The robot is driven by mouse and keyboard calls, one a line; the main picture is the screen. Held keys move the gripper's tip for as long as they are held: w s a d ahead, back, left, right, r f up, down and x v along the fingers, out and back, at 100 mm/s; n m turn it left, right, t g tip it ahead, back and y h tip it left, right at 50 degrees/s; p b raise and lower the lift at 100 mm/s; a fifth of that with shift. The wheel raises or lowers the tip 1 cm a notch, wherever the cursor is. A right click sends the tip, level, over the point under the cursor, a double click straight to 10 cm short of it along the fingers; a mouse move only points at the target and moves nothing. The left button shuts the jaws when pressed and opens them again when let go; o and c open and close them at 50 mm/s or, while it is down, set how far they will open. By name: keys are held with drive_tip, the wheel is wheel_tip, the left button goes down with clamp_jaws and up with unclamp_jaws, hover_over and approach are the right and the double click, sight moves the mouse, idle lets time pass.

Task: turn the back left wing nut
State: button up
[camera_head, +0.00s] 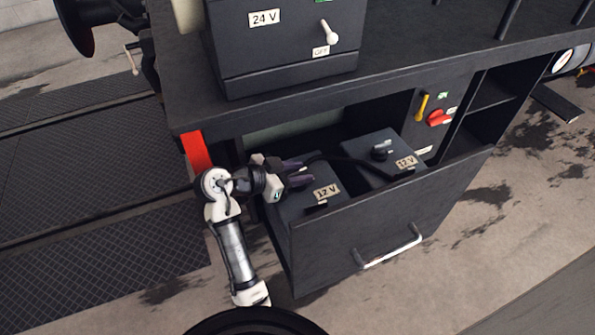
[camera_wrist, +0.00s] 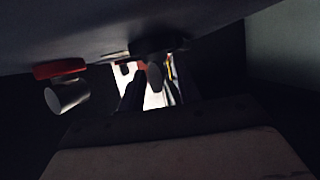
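An open drawer (camera_head: 395,215) holds two dark batteries labelled 12 V, a left battery (camera_head: 290,208) and a right battery (camera_head: 385,165). My gripper (camera_head: 302,173) is over the back left part of the left battery, fingers pointing right. The wrist view is dark and shows my gripper (camera_wrist: 158,92) with its two fingers apart. A grey piece (camera_wrist: 155,75) under a dark base sits between them, perhaps the wing nut; I cannot tell if they touch it. A metal post with a red collar (camera_wrist: 67,92) is left of the fingers. In the head view my gripper hides this terminal.
The drawer front has a metal handle (camera_head: 390,248). The bench top (camera_head: 420,75) overhangs the drawer's back, with a red corner piece (camera_head: 196,150) close to my wrist.

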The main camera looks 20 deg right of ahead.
drive_tip(key=v, duration=0.7)
drive_tip(key=shift+a+r, duration=0.1)
drive_tip(key=shift+a, duration=0.1)
drive_tip(key=shift+c, duration=0.2)
